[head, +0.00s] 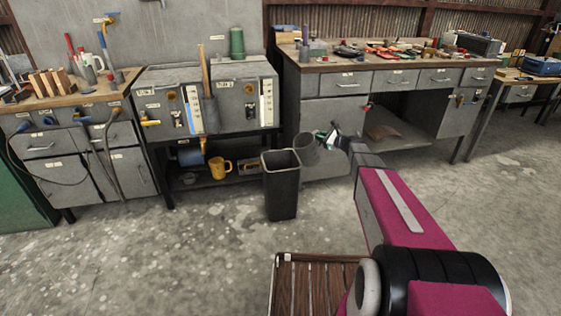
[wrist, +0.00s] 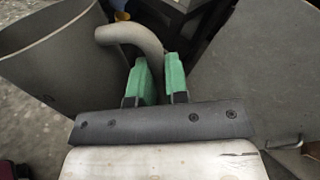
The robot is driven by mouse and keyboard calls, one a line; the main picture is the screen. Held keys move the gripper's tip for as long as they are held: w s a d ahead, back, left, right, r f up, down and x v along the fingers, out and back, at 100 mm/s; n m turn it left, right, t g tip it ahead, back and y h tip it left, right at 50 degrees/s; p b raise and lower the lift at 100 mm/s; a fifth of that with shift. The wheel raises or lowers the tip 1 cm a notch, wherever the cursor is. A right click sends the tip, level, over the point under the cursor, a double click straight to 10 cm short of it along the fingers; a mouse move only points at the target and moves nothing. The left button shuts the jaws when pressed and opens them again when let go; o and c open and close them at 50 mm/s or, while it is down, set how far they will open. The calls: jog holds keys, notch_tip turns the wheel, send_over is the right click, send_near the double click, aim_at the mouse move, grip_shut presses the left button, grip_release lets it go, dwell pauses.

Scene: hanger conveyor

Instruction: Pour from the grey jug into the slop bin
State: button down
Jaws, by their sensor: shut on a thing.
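The grey jug (head: 305,150) is in my gripper just right of the slop bin's top in the head view. In the wrist view the jug (wrist: 55,65) fills the upper left, its mouth up and somewhat tilted. My gripper (wrist: 155,82) has its green fingers shut on the jug's curved handle; it also shows in the head view (head: 328,137). The slop bin (head: 281,190) is a tall dark open-topped bin standing on the floor. Its inside is dark. I see no liquid, and the jug's contents are hidden.
A grey cabinet (head: 207,95) with a low shelf stands behind the bin; a yellow mug (head: 220,168) is on that shelf. A workbench (head: 340,84) with drawers stands behind the jug. A slatted wooden surface (head: 312,285) is in front. Bare floor lies around the bin.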

jog(key=w+a+f, duration=0.2)
jog(key=w+f, duration=0.2)
jog(key=w, duration=0.4)
jog(key=w+a+f, duration=0.2)
jog(key=w+f, duration=0.1)
jog(key=w, duration=0.4)
jog(key=shift+w+f, duration=0.35)
dwell(5.7)
jog(key=shift+r, duration=0.1)
dwell(0.4)
